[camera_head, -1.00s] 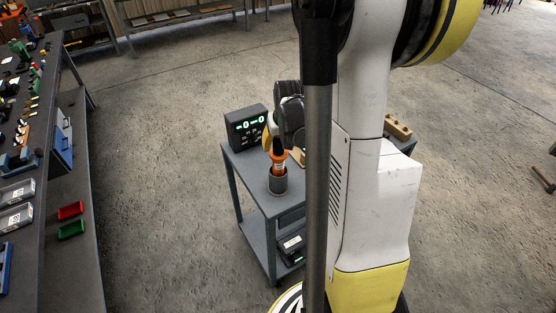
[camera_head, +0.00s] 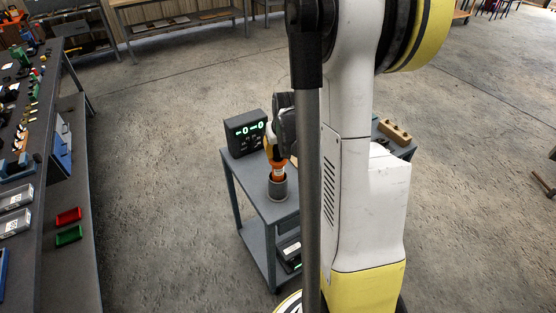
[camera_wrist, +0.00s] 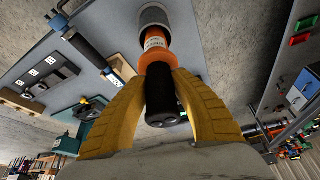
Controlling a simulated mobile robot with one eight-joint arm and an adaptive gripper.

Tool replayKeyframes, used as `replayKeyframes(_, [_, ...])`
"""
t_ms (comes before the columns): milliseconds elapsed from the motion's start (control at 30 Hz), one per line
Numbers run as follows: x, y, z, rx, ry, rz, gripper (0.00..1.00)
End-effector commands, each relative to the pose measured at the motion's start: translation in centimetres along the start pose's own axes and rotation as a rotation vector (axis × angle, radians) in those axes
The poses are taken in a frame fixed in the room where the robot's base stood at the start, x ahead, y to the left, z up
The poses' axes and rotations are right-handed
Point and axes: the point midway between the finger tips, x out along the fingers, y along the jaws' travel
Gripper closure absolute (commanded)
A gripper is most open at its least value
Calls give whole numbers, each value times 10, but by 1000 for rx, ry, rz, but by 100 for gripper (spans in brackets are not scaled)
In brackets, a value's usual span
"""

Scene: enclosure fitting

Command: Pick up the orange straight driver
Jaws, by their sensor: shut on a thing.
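The orange straight driver (camera_head: 278,170) stands upright in a grey round holder (camera_head: 277,188) on the small grey cart. In the wrist view the driver (camera_wrist: 158,60) shows an orange body with a white label and a black end toward the camera. Its far end is inside the holder (camera_wrist: 153,16). My gripper (camera_wrist: 165,88) has its yellow fingers on both sides of the driver, shut on it. In the head view my gripper (camera_head: 268,140) is at the driver's upper part, partly hidden by my arm.
A black box with a green display (camera_head: 246,132) stands at the cart's back left corner. A wooden block (camera_head: 394,131) lies at the cart's right. A long workbench (camera_head: 50,190) with many parts runs along the left. The floor between is clear.

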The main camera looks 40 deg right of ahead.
Motion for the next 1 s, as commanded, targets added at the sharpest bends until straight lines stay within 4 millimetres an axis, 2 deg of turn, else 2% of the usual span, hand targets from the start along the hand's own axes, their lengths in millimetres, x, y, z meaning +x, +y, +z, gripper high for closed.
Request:
replayKeyframes(167, [-4,0,-2,0,-1,0,100])
replayKeyframes(367, [-25,0,-10,0,0,0,100])
replayKeyframes(1000, [-146,0,-60,0,0,0,100])
